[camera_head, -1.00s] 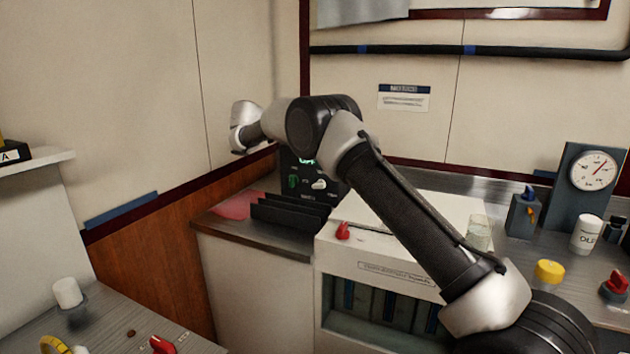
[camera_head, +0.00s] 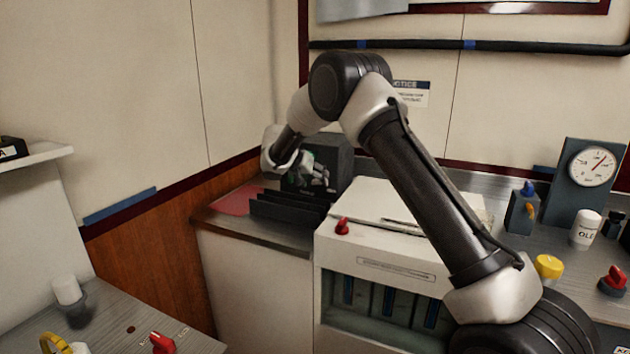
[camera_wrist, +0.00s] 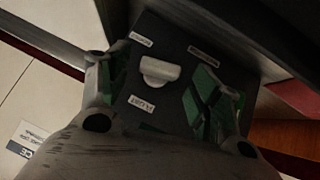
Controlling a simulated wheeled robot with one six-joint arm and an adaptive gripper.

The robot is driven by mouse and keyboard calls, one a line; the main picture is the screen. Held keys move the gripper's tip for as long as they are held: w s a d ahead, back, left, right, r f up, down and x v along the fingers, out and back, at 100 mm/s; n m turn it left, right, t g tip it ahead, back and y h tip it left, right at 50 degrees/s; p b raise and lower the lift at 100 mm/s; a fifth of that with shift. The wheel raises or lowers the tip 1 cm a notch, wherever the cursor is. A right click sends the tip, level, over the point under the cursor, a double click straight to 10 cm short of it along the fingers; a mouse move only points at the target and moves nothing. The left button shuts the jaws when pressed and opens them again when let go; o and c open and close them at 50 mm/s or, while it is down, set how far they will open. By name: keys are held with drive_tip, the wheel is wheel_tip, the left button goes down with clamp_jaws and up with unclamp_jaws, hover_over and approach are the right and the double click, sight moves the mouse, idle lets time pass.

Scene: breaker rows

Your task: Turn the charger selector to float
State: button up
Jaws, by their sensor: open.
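The charger is a dark box (camera_head: 332,152) on the back-left counter, partly hidden behind my gripper in the head view. In the wrist view its dark face (camera_wrist: 172,108) carries a pale, half-round selector knob (camera_wrist: 160,71). A white label reading FLOAT (camera_wrist: 141,104) sits below the knob in that picture; another small label (camera_wrist: 141,39) sits above, too blurred to read surely. My gripper (camera_wrist: 163,88) is open, with one finger on each side of the knob and visible gaps between. It also shows in front of the charger in the head view (camera_head: 316,177). Contact with the face cannot be told.
Black upright dividers (camera_head: 290,211) and a red mat (camera_head: 241,200) lie in front of the charger. A white cabinet (camera_head: 385,268) with a red knob (camera_head: 342,226) stands to the right. A gauge (camera_head: 592,166) and a yellow knob (camera_head: 547,267) are farther right.

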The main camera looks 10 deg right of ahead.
drive_tip(key=shift+w+d+f, duration=0.3)
drive_tip(key=shift+f, duration=0.1)
drive_tip(key=shift+c, duration=0.4)
drive_tip(key=c, duration=0.9)
drive_tip(key=shift+c, duration=0.2)
